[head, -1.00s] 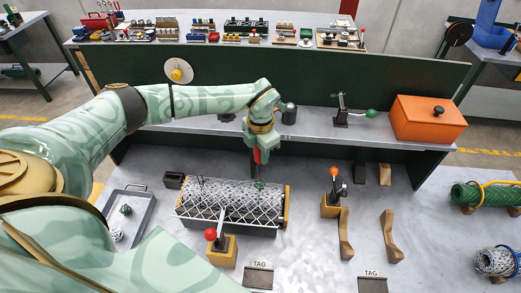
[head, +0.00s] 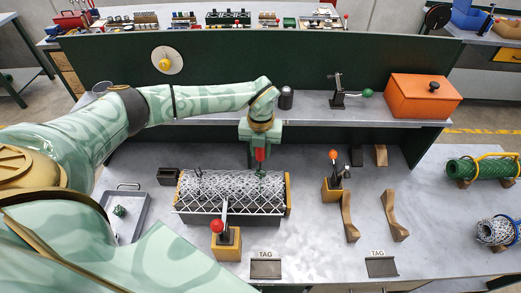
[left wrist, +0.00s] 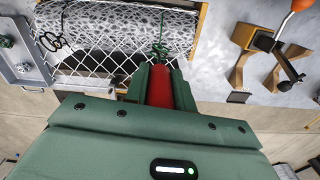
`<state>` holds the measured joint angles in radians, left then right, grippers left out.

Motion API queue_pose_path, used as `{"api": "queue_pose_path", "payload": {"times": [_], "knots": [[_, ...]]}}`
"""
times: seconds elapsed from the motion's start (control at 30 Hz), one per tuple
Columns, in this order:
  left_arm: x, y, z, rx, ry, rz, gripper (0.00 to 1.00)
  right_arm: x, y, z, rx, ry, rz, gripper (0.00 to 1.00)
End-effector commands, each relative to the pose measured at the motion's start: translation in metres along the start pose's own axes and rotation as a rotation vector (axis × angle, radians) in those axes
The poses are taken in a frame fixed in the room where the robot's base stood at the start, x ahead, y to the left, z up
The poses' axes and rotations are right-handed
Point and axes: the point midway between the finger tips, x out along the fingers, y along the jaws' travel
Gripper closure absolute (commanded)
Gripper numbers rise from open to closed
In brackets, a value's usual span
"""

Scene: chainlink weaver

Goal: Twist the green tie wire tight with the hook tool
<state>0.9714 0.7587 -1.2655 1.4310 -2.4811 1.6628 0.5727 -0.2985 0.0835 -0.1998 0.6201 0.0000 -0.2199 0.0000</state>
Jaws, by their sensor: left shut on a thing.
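A roll of white chain-link mesh (head: 225,190) lies in a cradle at the middle of the bench; it also shows in the left wrist view (left wrist: 110,25). The green tie wire (head: 262,178) stands at the mesh's right part, and shows as a green strand with a tangle in the left wrist view (left wrist: 160,48). My left gripper (head: 260,152) is shut on the red handle of the hook tool (left wrist: 160,88), above and just behind the wire. The tool's tip is close to the wire; I cannot tell whether they touch. My right gripper is out of view.
A red-knobbed lever (head: 218,227) stands in front of the mesh, and an orange-knobbed lever (head: 333,156) to its right. A grey tray (head: 128,190) is at left. An orange box (head: 425,97) sits on the raised shelf.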

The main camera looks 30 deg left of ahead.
Motion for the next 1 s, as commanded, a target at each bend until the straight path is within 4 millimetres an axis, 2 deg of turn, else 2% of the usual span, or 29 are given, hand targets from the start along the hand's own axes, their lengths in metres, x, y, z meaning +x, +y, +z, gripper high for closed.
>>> {"api": "queue_pose_path", "payload": {"times": [0.4, 0.5, 0.7, 1.0], "knots": [[0.002, -0.004, -0.002, 0.908, -0.002, -0.001, 1.0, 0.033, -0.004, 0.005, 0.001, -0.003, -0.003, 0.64], [-0.009, -0.004, -0.003, 1.174, -0.001, 0.003, 1.0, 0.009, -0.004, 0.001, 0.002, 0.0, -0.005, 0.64], [-0.007, -0.005, -0.005, 1.61, 0.0, 0.001, 1.0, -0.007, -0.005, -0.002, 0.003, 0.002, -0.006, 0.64], [-0.004, -0.004, -0.006, 1.977, 0.0, 0.0, 1.0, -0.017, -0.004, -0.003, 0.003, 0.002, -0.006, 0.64]]}}
